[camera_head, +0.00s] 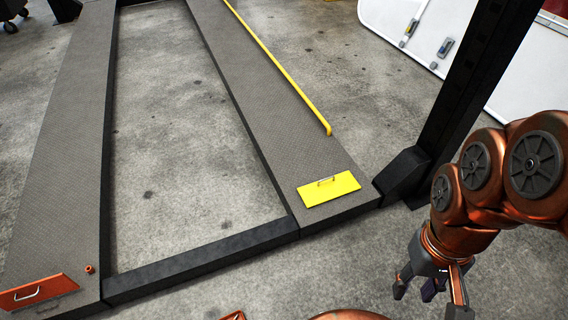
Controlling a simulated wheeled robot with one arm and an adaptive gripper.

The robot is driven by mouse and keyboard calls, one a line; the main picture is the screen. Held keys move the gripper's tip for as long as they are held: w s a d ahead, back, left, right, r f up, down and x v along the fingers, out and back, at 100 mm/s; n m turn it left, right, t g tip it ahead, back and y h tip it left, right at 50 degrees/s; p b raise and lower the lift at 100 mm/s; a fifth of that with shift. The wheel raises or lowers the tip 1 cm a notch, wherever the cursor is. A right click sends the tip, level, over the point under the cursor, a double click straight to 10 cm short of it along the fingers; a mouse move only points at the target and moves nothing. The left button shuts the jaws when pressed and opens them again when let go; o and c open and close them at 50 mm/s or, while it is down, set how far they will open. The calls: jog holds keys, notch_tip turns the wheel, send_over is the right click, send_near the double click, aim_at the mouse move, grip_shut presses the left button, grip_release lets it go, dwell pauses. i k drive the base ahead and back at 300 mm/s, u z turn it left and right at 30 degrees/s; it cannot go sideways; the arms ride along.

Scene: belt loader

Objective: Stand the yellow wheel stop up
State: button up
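The yellow wheel stop (343,188) is a flat rectangular plate lying on the near end of the right runway (270,105). A small metal handle (326,181) shows near its far edge. My gripper (430,300) is at the lower right, over the concrete floor, to the right of and nearer than the plate. It points downward with its fingers spread apart, open, and nothing shows between them except a dark purple part of unclear nature. It is well apart from the yellow plate.
An orange plate with a handle (38,291) appears raised on the left runway (62,140), beside a small red knob (90,268). A yellow rail (280,70) edges the right runway. A black post (470,75) stands right of it. A dark crossbar (200,262) joins the runways.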

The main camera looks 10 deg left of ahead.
aim_at(314, 194)
jog(key=u, duration=0.5)
jog(key=i, duration=1.55)
jog(key=u, duration=0.25)
